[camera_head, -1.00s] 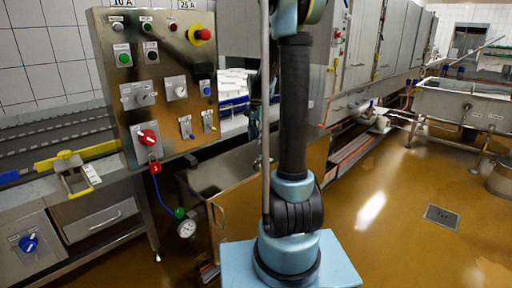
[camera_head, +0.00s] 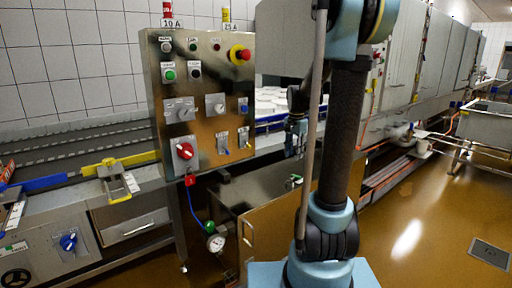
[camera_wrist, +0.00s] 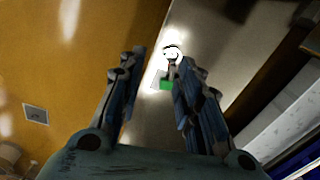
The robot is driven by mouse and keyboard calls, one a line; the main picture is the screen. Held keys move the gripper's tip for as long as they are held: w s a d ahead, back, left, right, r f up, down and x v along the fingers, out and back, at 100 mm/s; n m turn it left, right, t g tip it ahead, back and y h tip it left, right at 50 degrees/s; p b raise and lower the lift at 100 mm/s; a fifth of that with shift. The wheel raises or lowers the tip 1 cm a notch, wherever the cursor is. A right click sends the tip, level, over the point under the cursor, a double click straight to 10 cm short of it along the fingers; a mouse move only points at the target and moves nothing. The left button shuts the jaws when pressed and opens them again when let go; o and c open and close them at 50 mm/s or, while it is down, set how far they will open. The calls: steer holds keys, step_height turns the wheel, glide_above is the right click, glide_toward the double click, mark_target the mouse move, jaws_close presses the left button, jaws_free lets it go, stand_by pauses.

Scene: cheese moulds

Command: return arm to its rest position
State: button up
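My arm (camera_head: 345,130) stands upright on my blue base at the right of centre in the head view. My gripper (camera_head: 297,137) hangs beside the arm, to the right of the control panel, and is small and partly dark there. In the wrist view, my gripper's two fingers (camera_wrist: 160,58) stand apart with nothing held between them. Beyond the fingertips, farther off, are a round white gauge (camera_wrist: 173,52) and a green part (camera_wrist: 166,85).
A steel control panel (camera_head: 200,100) with a red emergency button (camera_head: 240,54) stands left of my arm. White round items (camera_head: 272,100) lie behind the gripper. A conveyor (camera_head: 60,150) runs at the left. Open brown floor (camera_head: 405,215) lies at the right, with a drain (camera_head: 490,253).

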steer(key=s+n, duration=0.4)
steer(key=s, duration=1.1)
steer(key=s+f+n+t, duration=0.1)
steer(key=s+f+n, duration=0.4)
steer(key=s, duration=0.9)
step_height(320, 180, down, 3)
steer(key=shift+r+t, duration=0.15)
steer(key=shift+t, duration=0.25)
steer(key=o, duration=0.5)
steer(key=shift+a, duration=0.1)
steer(key=o, duration=0.3)
steer(key=shift+w+r, duration=0.15)
steer(key=w+d+r+m+g, duration=0.1)
steer(key=w+r+m, duration=0.1)
steer(key=w+r, duration=0.5)
steer(key=w+r+m, duration=0.1)
steer(key=w+r, duration=0.2)
steer(key=w, duration=0.7)
steer(key=m+g, duration=0.1)
steer(key=m, duration=0.3)
glide_above(295, 176)
steer(key=f, duration=1.3)
steer(key=shift+w+f, duration=0.25)
steer(key=shift+w, duration=0.15)
steer(key=shift+s+d+f, duration=0.1)
steer(key=shift+s+f, duration=0.05)
steer(key=shift+f, duration=1.35)
steer(key=shift+s+f, duration=0.15)
steer(key=shift+f, duration=1.35)
